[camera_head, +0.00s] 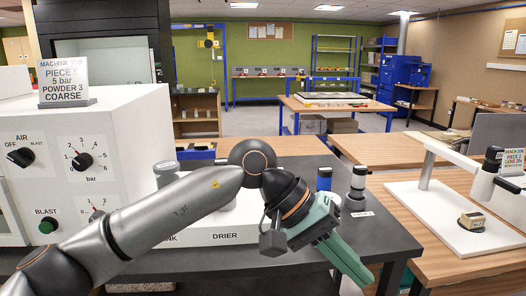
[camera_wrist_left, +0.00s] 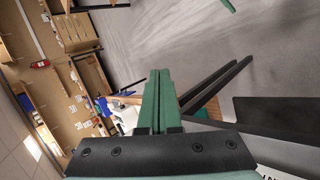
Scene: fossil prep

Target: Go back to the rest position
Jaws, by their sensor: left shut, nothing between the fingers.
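My left arm comes in from the left in the head view. Its green left gripper (camera_head: 357,268) points down and to the right, in front of the dark table and over its front edge. In the left wrist view the two green fingers (camera_wrist_left: 158,98) lie side by side, closed together with nothing between them. My right gripper is in neither view, apart from a possible green tip at the top of the wrist view that I cannot identify.
A white machine (camera_head: 120,135) with knobs stands at left. The dark table (camera_head: 385,235) carries a white drier base (camera_head: 225,236) and several capped bottles (camera_head: 357,188). At right, a white stand (camera_head: 435,215) holds a small beige block (camera_head: 471,221). Grey floor shows in the wrist view.

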